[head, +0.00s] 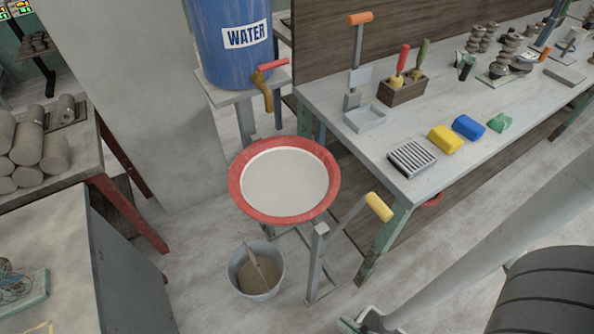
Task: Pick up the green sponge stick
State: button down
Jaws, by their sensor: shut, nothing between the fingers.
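A stick with a green handle (423,51) stands upright, leaning slightly right, in a small wooden box (402,94) on the long grey table. A yellow sponge-like head shows low on it, partly hidden by the box. Beside it on the left, in the same box, stands a similar stick with a red handle (403,58) and a yellow head. The two sticks are close together, with a narrow gap between their handles. I cannot make out my gripper in the head view, and nothing is seen touching the sticks.
Yellow (444,139), blue (468,127) and green (501,122) blocks lie near the table's front edge, beside a ribbed grey tray (411,158). An orange-topped stand (358,55) is left of the box. A red-rimmed basin (240,192) and bucket (275,263) stand on the floor side.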

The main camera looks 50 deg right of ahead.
aim_at(415, 73)
jog(key=z, duration=1.6)
